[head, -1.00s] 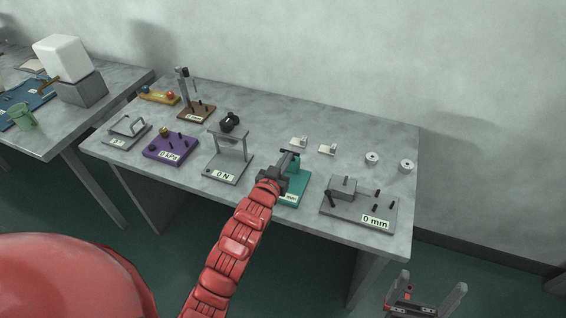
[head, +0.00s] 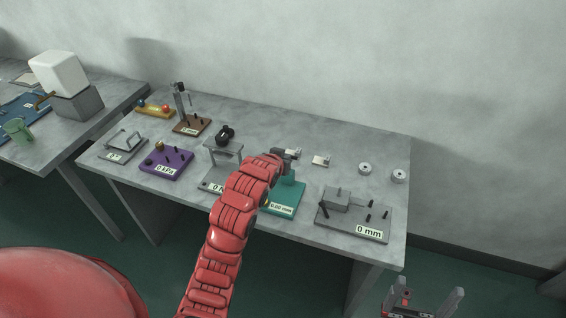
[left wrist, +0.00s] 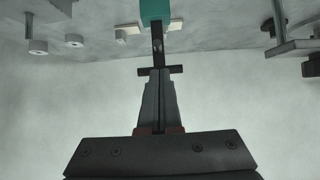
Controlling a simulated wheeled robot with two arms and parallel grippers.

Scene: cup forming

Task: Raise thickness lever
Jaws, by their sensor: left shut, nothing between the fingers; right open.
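The teal thickness gauge (head: 284,200), labelled 0.00 mm, stands on the table with my left arm partly in front of it. Its teal body shows at the top of the left wrist view (left wrist: 155,10), with a dark stem and crossbar (left wrist: 157,42) extending toward my fingers. My left gripper (left wrist: 160,74) is shut and empty, its tips at the crossbar; I cannot tell whether they touch it. In the head view it is by the top of the gauge, largely hidden by my wrist. My right gripper (head: 430,292) is open and empty, in front of the table.
Right of the gauge is a grey device (head: 352,222) labelled 0 mm. Left are a grey stand (head: 226,160), a purple device (head: 168,163) and a brown-based stand (head: 192,125).

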